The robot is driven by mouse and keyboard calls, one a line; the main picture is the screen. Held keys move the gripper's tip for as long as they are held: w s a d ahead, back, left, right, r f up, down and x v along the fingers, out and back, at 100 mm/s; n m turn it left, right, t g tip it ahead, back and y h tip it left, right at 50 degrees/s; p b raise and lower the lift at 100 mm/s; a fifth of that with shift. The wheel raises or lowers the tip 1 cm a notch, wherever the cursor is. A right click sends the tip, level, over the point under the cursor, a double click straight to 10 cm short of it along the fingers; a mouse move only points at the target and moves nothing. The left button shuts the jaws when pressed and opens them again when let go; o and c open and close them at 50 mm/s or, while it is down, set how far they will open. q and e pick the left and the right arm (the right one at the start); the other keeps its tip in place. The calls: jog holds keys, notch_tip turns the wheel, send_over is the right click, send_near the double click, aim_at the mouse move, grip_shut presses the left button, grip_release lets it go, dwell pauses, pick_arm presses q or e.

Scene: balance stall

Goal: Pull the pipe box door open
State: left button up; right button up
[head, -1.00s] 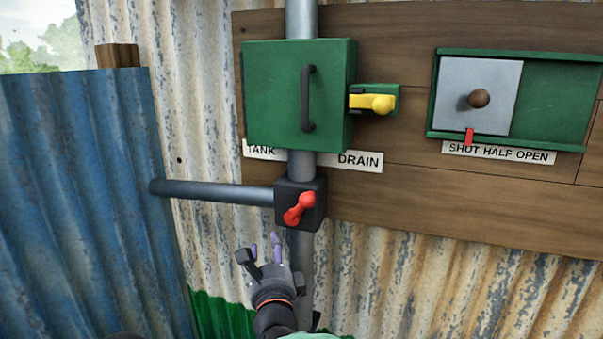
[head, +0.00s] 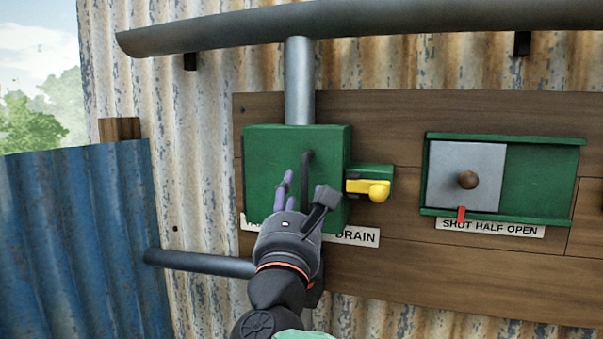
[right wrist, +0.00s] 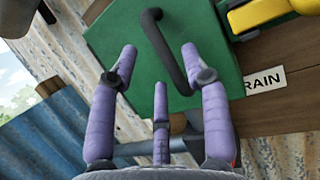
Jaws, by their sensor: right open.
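The green pipe box (head: 262,165) is mounted on a wooden board, and its door looks closed. Its dark vertical handle (head: 307,168) is partly hidden by my right gripper (head: 296,190) in the head view. The handle (right wrist: 165,45) shows between the purple fingers of my open right gripper (right wrist: 158,72) in the right wrist view. The fingers are not closed on it; whether any touches it I cannot tell. A yellow latch (head: 372,189) sits at the box's right side, lying roughly horizontal. My left gripper is not in view.
A sliding grey panel (head: 466,177) with a round knob is at the right. A horizontal pipe (head: 205,263) runs left below the box, and a gutter (head: 400,22) crosses above. A blue corrugated panel (head: 75,240) stands at left.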

aim_at(315, 156)
jog(key=shift+p+x, duration=0.6)
jog(key=shift+x, duration=1.7)
grip_shut()
